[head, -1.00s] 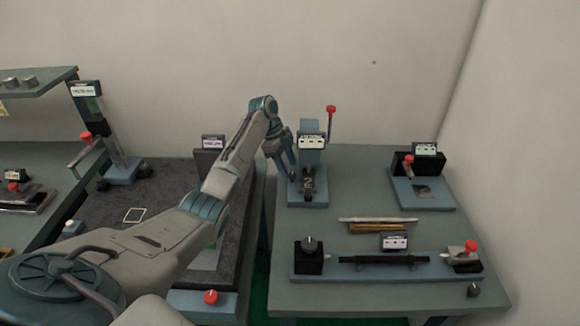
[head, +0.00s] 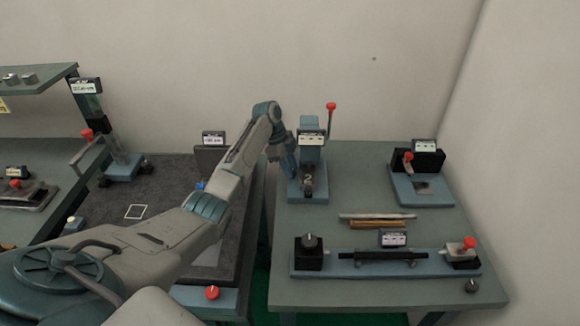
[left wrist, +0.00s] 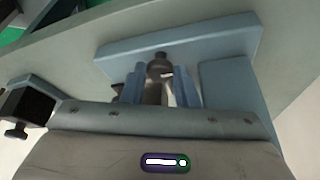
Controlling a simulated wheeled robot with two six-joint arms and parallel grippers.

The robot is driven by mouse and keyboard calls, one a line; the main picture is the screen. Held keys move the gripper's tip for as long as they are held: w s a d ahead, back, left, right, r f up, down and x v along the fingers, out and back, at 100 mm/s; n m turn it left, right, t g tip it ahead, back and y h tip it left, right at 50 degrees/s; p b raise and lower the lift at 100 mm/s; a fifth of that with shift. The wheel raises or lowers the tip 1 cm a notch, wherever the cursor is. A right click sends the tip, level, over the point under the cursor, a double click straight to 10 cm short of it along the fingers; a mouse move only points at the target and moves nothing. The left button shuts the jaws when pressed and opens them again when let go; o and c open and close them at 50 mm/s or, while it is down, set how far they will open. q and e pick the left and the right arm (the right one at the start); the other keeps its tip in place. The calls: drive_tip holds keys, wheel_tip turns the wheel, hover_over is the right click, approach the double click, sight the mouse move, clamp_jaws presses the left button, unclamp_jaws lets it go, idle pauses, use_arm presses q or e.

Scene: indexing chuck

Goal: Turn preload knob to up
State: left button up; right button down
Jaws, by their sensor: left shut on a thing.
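A blue upright fixture (head: 311,153) with a label on top and a red-tipped lever (head: 331,108) stands at the back left of the right table. A "2" shows on its dark lower front. My left gripper (head: 291,168) is at its left front side. In the left wrist view, the blue fingers (left wrist: 160,90) are closed around a greyish part of this fixture, mostly hidden between them. A dark round knob (left wrist: 160,64) shows just beyond the fingertips. No readable label tells which is the preload knob.
Loose rods (head: 375,220) and the long blue base (head: 350,266) lie in front on the right table (head: 390,295). A smaller red-handled fixture (head: 422,190) stands at the right. A dark mat (head: 165,185) covers the surface left of the gap.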

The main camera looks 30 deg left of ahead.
use_arm(q)
drive_tip(key=n+p, duration=0.1)
drive_tip(key=n+t+p, duration=0.1)
drive_tip(key=n+p, duration=0.1)
drive_tip(key=shift+s+r+n+p, duration=0.15)
drive_tip(key=shift+r+n+p, duration=0.1)
drive_tip(key=shift+n+p, duration=0.1)
drive_tip(key=n+t+y+p, duration=0.1)
drive_tip(key=n+p, duration=0.1)
drive_tip(key=n, duration=0.1)
drive_tip(key=shift+s+d, duration=0.1)
drive_tip(key=shift+f+n+t+y+p, duration=0.1)
drive_tip(key=shift+n+t+y+p, duration=0.35)
drive_tip(key=shift+n+p, duration=0.65)
drive_tip(key=o, duration=1)
drive_tip(key=shift+d, duration=0.1)
drive_tip(key=shift+f, duration=0.1)
